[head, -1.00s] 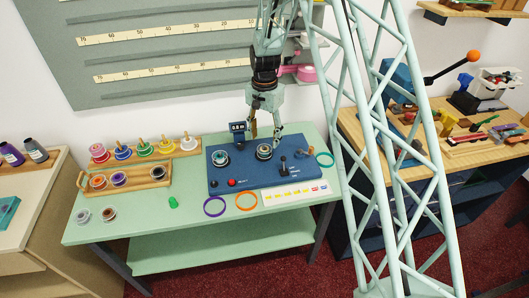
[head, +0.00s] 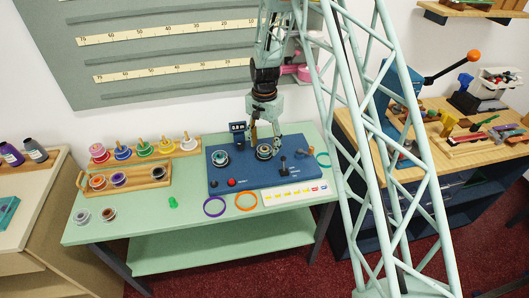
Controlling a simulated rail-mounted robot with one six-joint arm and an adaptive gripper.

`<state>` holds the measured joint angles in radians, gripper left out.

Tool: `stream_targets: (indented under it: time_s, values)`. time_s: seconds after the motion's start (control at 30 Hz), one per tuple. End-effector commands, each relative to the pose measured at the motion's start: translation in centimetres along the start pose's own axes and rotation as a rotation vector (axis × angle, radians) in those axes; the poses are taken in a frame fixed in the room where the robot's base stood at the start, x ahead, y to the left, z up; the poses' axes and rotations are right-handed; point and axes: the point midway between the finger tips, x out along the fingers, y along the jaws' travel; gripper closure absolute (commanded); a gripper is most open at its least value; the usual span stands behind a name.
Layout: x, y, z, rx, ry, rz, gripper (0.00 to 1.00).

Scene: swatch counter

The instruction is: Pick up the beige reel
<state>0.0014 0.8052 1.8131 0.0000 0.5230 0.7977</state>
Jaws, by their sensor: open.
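My gripper (head: 264,144) is open and points down over the right-hand reel (head: 264,152) on the blue machine (head: 245,182). Its fingers are on either side of that reel's top; I cannot tell whether they touch it. This reel shows a dark and teal centre with a pale rim. A pale, beige-looking reel (head: 188,145) stands at the right end of the wooden peg rack, left of the machine and apart from my gripper. The colours are too small to tell for sure which reel is the beige one.
Another reel (head: 220,158) sits on the machine's left side. A wooden tray (head: 126,184) holds several reels. A purple ring (head: 214,206) and an orange ring (head: 245,201) lie in front. A black lever (head: 284,168) stands right of my gripper.

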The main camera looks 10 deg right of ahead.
Motion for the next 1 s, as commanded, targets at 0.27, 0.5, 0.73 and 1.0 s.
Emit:
stream_targets:
  time_s: [0.27, 0.5, 0.73, 1.0]
  values:
    - [2.0, 0.0, 0.0, 0.0, 0.0, 0.0, 0.48]
    - [2.0, 0.0, 0.0, 0.0, 0.0, 0.0, 0.48]
    - [2.0, 0.0, 0.0, 0.0, 0.0, 0.0, 0.48]
    - [2.0, 0.0, 0.0, 0.0, 0.0, 0.0, 0.62]
